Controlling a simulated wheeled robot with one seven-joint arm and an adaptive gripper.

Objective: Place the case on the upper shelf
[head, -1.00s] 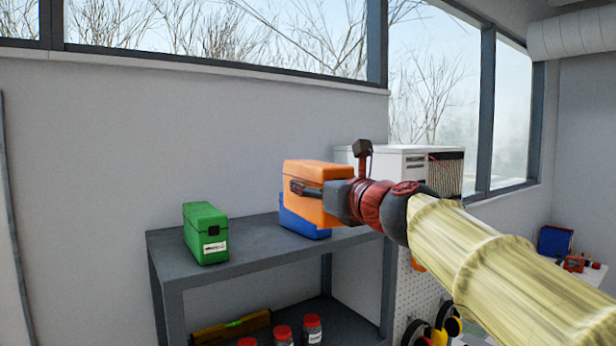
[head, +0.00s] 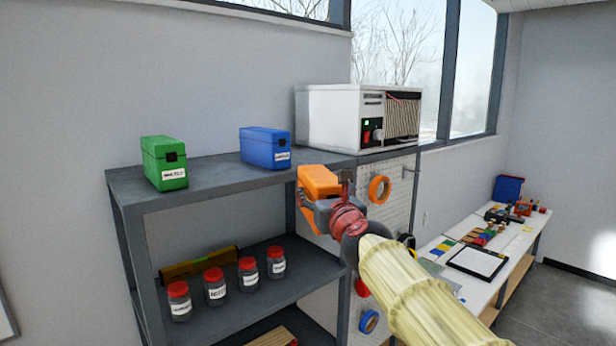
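An orange case (head: 318,181) is at the end of my arm, in front of the right end of the upper shelf (head: 222,182). My gripper (head: 322,204) appears shut on it. The case is tilted, and its top is near the height of the shelf's front edge. Its underside and the fingers' hold are partly hidden. A green case (head: 163,160) and a blue case (head: 265,146) stand upright on the upper shelf, apart from each other.
A white device (head: 330,115) stands right of the blue case. Several red-lidded jars (head: 215,288) and a yellow level (head: 200,264) are on the lower shelf. A pegboard (head: 398,185) and a workbench (head: 478,262) are at right. The upper shelf is bare between the green and blue cases.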

